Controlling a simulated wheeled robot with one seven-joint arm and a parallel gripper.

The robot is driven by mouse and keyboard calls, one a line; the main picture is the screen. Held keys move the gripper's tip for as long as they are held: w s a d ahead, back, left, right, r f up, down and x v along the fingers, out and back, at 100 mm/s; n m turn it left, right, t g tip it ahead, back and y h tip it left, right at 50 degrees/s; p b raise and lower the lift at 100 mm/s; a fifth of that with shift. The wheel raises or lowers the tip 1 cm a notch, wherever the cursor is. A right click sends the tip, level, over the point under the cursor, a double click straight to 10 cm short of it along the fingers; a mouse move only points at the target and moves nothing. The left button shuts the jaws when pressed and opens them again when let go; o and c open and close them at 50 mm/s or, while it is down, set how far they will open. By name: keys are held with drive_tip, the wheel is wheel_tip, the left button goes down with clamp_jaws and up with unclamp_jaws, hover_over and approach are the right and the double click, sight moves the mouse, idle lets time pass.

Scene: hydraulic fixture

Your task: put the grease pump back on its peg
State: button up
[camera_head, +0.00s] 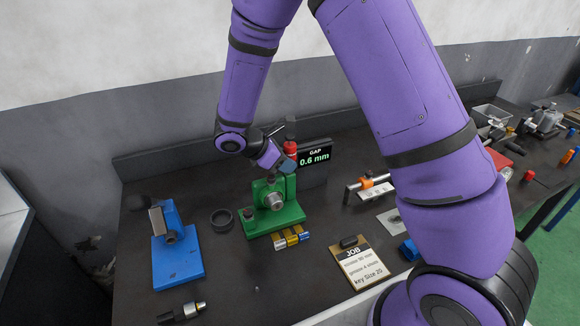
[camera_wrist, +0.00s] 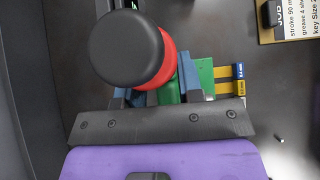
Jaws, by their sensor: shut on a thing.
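The grease pump (camera_head: 290,147) appears to be the red body with a black cap at my gripper; it also shows large in the wrist view (camera_wrist: 168,62), under a round black top. My gripper (camera_head: 286,165) is shut on it, with blue fingers on either side in the wrist view (camera_wrist: 160,94). The pump looks upright, above or just behind the green fixture (camera_head: 287,215); the gap beneath it cannot be judged. I cannot tell which part is its peg. A pale plate (camera_head: 388,221) lies to the right, partly hidden by my arm.
The gap display (camera_head: 314,156) reads 0.6 mm, close behind the pump. A blue fixture (camera_head: 180,262), a black ring (camera_head: 222,218) and a dark tool (camera_head: 184,313) are at left. The job card (camera_head: 358,266) lies in front right. An orange-collared tool (camera_head: 366,184) and more items sit farther right.

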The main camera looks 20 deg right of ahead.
sight(285, 145)
drive_tip(key=shift+r, duration=2.45)
drive_tip(key=o, duration=0.3)
drive_tip(key=shift+c, duration=1.3)
